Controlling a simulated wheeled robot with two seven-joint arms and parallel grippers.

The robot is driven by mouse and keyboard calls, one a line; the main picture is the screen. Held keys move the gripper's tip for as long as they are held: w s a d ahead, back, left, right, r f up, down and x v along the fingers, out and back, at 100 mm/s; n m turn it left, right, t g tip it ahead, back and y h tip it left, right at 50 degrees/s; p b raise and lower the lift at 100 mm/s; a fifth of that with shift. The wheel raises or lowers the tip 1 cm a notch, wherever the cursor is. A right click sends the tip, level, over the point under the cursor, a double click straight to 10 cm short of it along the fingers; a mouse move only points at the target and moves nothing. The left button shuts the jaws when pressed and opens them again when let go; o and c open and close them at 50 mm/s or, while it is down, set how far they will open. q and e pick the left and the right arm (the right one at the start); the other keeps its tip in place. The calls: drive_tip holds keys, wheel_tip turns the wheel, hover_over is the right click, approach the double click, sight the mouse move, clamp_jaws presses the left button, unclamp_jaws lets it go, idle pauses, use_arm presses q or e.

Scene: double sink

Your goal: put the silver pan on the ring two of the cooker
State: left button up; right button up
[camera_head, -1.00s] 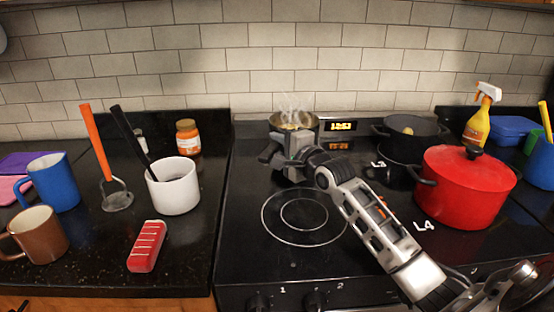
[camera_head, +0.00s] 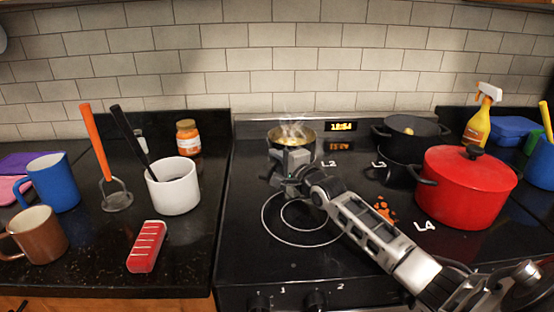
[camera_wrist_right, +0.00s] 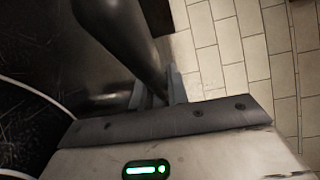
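The silver pan (camera_head: 292,137) holds steaming yellowish food and is at the back left of the black cooker (camera_head: 300,262). My right gripper (camera_head: 290,160) is at the near side of the pan, where its handle is. In the right wrist view, a dark handle (camera_wrist_right: 135,45) runs down between the fingers of the gripper (camera_wrist_right: 158,95), which look closed on it. Whether the pan touches the cooktop is hidden. The label L2 (camera_head: 329,163) shows right of the gripper. My left gripper is not in view.
The front left ring (camera_head: 267,222) is bare, partly under my arm. A black pot (camera_head: 408,145) and a red pot (camera_head: 465,190) stand on the right. Orange bits (camera_head: 385,208) lie near label L4.

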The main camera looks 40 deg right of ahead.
drive_tip(key=o, duration=0.4)
drive_tip(key=shift+c, duration=0.2)
drive_tip(key=shift+r, duration=0.25)
drive_tip(key=s, duration=1.2)
drive_tip(key=shift+r, duration=0.25)
